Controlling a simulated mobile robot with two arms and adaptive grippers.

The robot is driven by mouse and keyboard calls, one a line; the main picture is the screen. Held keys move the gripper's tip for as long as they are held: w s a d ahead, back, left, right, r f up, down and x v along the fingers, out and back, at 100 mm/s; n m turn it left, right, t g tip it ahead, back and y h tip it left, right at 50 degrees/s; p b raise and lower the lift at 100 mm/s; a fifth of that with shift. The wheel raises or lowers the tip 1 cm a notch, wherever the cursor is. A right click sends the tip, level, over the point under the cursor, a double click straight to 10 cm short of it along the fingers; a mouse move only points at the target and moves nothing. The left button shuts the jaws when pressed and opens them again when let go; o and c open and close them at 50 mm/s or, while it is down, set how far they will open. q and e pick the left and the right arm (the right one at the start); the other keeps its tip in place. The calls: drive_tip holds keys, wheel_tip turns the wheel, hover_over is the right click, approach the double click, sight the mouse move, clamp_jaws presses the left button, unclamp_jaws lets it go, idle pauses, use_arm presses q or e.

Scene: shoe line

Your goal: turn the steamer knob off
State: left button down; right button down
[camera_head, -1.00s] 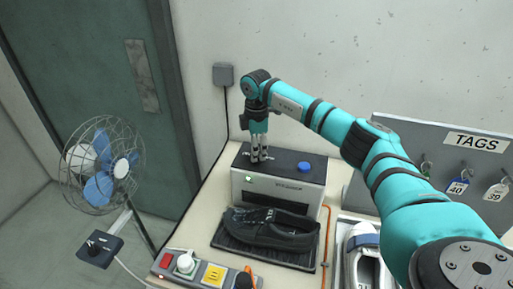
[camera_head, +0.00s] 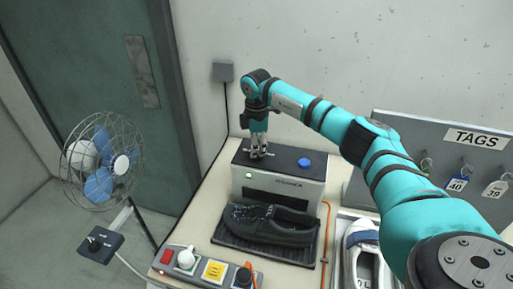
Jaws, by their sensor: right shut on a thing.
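The steamer (camera_head: 276,186) is a white box with a dark top, standing against the back wall. A small green light (camera_head: 249,176) glows on its front, and a blue button (camera_head: 304,163) sits on its top right. My right gripper (camera_head: 258,154) points straight down at the top left of the steamer. Its fingers are shut on the steamer knob, which they mostly hide. I cannot read the knob's setting. My left gripper is not in view.
A black shoe (camera_head: 271,223) lies on a dark mat in front of the steamer. A switch panel (camera_head: 213,271) is at the front edge. A white shoe (camera_head: 363,260) sits in a tray at right, below the TAGS board (camera_head: 436,144). A fan (camera_head: 103,164) stands left.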

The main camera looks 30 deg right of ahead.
drive_tip(key=shift+n, duration=0.3)
drive_tip(key=n+b, duration=0.1)
drive_tip(key=n, duration=0.1)
drive_tip(key=shift+n, duration=0.4)
drive_tip(key=n, duration=0.3)
drive_tip(key=shift+n+b, duration=0.3)
drive_tip(key=shift+b, duration=0.1)
drive_tip(key=n+b, duration=0.1)
drive_tip(key=n, duration=0.5)
drive_tip(key=n+b, duration=0.1)
drive_tip(key=n, duration=0.4)
drive_tip(key=shift+n, duration=0.4)
drive_tip(key=shift+n+b, duration=0.4)
drive_tip(key=shift+n, duration=2.1)
drive_tip(key=shift+w, duration=0.1)
drive_tip(key=c, duration=1.4)
unclamp_jaws()
